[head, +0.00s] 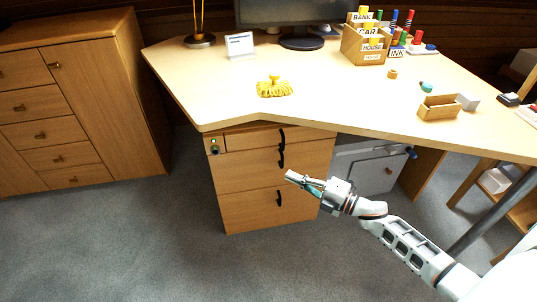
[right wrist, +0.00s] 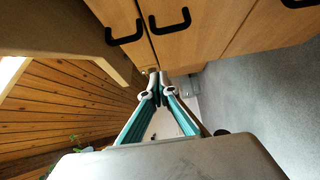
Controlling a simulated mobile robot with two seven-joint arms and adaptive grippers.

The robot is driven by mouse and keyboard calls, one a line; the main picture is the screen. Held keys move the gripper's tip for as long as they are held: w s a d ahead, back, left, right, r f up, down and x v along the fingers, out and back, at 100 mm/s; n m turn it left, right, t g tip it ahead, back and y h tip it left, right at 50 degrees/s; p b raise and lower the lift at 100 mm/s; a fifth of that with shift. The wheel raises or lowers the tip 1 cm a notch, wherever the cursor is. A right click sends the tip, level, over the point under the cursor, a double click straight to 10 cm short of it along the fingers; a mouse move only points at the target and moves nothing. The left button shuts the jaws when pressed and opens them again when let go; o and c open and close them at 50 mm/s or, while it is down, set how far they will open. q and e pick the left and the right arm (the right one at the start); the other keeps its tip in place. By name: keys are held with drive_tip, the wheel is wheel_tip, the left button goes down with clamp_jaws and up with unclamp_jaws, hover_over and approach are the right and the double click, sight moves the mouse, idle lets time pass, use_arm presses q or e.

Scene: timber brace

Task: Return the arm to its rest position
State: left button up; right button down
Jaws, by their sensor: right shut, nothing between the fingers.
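My right arm comes in from the lower right of the head view. My right gripper (head: 301,180) is shut and empty, in front of the desk's wooden drawer unit (head: 240,182) and below the desk top. In the right wrist view the fingertips of my right gripper (right wrist: 161,78) meet with nothing between them, and the drawer fronts (right wrist: 215,40) with black handles fill the top. My left gripper is not in view.
The desk (head: 330,98) holds a yellow brush-like object (head: 274,88), a labelled wooden sorter (head: 366,45), a small wooden box (head: 438,108) and a monitor (head: 290,12). A wooden cabinet (head: 75,100) stands at left. The grey carpet (head: 130,240) is clear in front.

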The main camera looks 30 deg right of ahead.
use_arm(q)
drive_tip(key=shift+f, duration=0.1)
use_arm(e)
drive_tip(key=shift+s, duration=0.1)
